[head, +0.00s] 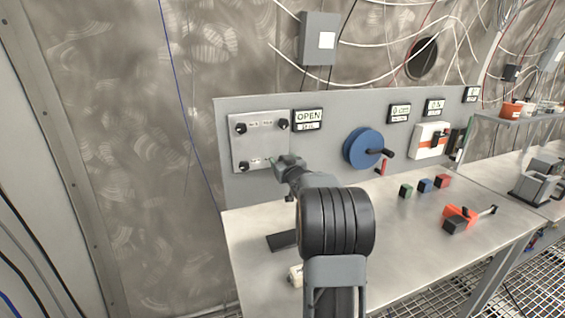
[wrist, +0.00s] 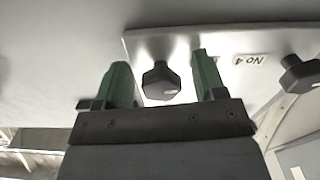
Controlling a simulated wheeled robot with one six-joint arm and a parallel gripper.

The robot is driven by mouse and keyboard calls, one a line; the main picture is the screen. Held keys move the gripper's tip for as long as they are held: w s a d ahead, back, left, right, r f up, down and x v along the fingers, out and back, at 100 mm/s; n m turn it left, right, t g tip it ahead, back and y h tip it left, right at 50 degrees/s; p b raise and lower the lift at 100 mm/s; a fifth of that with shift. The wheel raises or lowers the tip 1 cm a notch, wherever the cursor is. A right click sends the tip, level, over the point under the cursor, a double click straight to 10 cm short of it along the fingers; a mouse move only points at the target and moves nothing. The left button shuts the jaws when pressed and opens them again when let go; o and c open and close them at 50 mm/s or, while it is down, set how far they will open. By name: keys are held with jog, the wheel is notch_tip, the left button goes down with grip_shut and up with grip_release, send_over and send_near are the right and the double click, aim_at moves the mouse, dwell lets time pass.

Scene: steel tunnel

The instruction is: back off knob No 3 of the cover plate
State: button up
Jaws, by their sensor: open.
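The cover plate (head: 262,140) is a grey panel on the upright board, with dark knobs at its corners. Its lower-left knob (head: 243,166) is clear of my gripper. My gripper (head: 284,160) is at the plate's lower-right corner and hides the knob there. In the wrist view, which is upside down, my green fingers (wrist: 163,80) are open on either side of a dark knob (wrist: 161,80); contact cannot be told. Another knob (wrist: 300,73), the lower-left one, shows at the right edge, outside the fingers.
An OPEN sign (head: 308,117) is right of the plate. A blue handwheel (head: 363,148) with a dark handle stands out further right. The bench (head: 370,235) below carries small green, blue and red blocks (head: 425,186) and an orange-and-black tool (head: 460,217).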

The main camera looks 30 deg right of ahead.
jog(key=c, duration=0.9)
jog(key=shift+f+n+b, duration=0.1)
jog(key=shift+n+b, duration=0.2)
jog(key=shift+b, duration=0.15)
jog(key=n+b, duration=0.3)
jog(key=shift+d+f, duration=0.1)
jog(key=n+b, duration=0.4)
jog(key=n, duration=0.1)
jog(key=shift+d, duration=0.1)
jog(key=n+b, duration=0.1)
jog(key=n, duration=0.2)
jog(key=n+b, duration=0.1)
jog(key=n, duration=0.1)
jog(key=shift+r+b, duration=0.3)
jog(key=n, duration=0.1)
jog(key=n+b, duration=0.1)
jog(key=n, duration=0.1)
jog(key=n+b, duration=0.1)
jog(key=shift+r+n, duration=0.25)
jog(key=shift+n, duration=0.05)
